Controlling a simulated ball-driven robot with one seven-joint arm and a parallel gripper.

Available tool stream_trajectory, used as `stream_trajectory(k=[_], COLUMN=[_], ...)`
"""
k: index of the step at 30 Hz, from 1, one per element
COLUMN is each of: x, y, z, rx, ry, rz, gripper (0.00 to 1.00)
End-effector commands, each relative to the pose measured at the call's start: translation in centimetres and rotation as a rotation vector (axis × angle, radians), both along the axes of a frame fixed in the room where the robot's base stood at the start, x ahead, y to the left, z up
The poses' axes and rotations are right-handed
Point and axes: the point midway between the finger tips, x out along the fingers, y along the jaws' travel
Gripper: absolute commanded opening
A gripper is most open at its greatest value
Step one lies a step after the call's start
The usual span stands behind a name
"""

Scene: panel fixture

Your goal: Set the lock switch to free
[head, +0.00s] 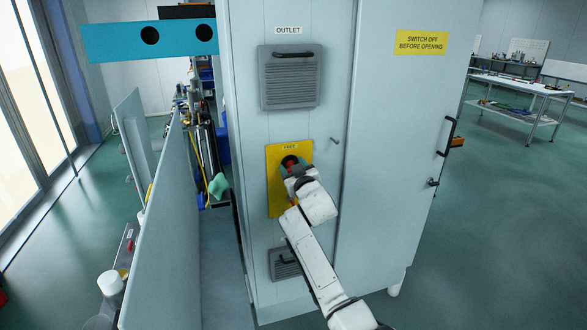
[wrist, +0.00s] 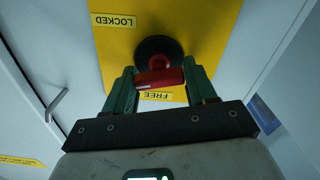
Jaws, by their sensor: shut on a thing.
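The lock switch is a red handle (wrist: 160,78) on a round black base (wrist: 152,48), mounted on a yellow plate (head: 275,190). In the wrist view, which sees the plate upside down, a FREE label (wrist: 153,96) lies just below the handle and a LOCKED label (wrist: 114,20) is at upper left. My gripper (wrist: 158,73) is shut on the red handle, which lies crosswise between its green fingers. In the head view the FREE label (head: 289,148) is at the plate's top and my gripper hides much of the switch. I cannot tell exactly which label the handle points to.
A bent grey hook (head: 334,141) sticks out right of the plate. A grey outlet grille (head: 290,78) is above and a smaller grille (head: 284,264) below. A cabinet door with a black handle (head: 447,136) is at right; a low partition (head: 170,225) stands at left.

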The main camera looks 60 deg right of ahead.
Motion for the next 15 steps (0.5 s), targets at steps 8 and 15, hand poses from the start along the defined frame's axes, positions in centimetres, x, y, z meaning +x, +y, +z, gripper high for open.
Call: stream_trajectory(k=[8,15], x=[0.07,0.18], y=[0.1,0.22], z=[-0.05,-0.13], rx=[-0.2,-0.375], ry=[0.17,0.317], rz=[0.0,0.001], gripper=[0.25,0.25])
